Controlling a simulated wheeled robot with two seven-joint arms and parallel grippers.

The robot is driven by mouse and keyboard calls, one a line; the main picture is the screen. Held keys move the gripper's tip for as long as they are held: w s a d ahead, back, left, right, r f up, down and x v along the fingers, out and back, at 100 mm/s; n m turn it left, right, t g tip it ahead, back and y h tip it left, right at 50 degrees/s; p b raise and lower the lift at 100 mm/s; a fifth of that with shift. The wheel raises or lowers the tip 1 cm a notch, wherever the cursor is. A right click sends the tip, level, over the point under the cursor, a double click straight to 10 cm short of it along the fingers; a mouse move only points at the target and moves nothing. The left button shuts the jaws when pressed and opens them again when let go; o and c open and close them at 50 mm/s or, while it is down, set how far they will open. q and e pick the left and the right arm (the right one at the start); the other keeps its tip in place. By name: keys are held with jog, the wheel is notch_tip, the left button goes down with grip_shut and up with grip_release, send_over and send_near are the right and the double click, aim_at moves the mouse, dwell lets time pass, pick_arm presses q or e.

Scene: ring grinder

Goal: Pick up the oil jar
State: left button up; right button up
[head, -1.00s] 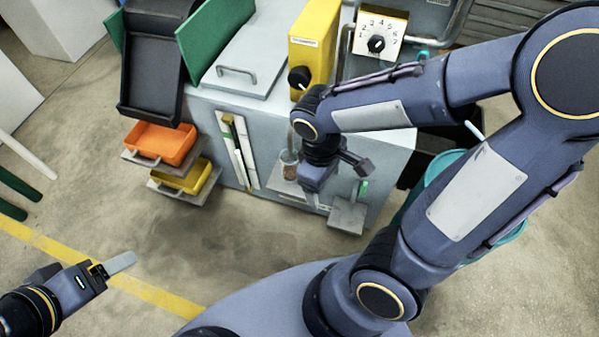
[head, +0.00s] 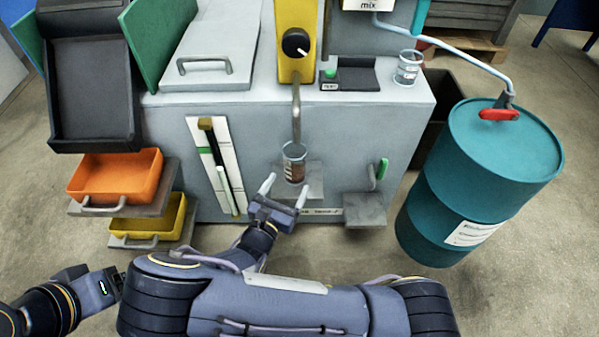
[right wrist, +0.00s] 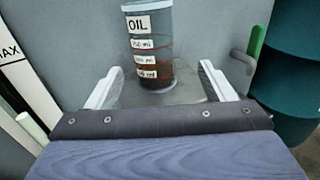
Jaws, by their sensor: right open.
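The oil jar (head: 294,166) is a clear cylinder with dark brown liquid. It stands upright on a small grey shelf (head: 314,187) under the metal spout of the machine. In the right wrist view the jar (right wrist: 150,48) shows an "OIL" label and several smaller labels. My right gripper (head: 284,190) is open just in front of the jar. In the right wrist view its two pale fingers (right wrist: 160,88) point toward the jar, one to each side, with the jar mostly beyond the tips. My left gripper (head: 118,280) is at the lower left, away from the jar; its fingers are not clear.
A grey shelf with a green-handled lever (head: 381,172) is right of the jar. A teal drum (head: 490,165) stands at the right. Another clear jar (head: 408,68) is on the machine top. Orange (head: 116,178) and yellow (head: 150,217) bins are at the left.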

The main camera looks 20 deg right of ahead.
aim_at(291, 173)
jog(key=shift+w+f, duration=0.15)
jog(key=shift+w, duration=0.15)
jog(key=b+x, duration=0.3)
jog(key=x, duration=0.3)
jog(key=shift+w, duration=0.35)
jog(key=shift+w+d+r, duration=0.2)
jog(key=shift+w+r, duration=0.1)
jog(key=shift+w, duration=0.05)
jog(key=c, duration=1.1)
jog(key=shift+r, duration=0.1)
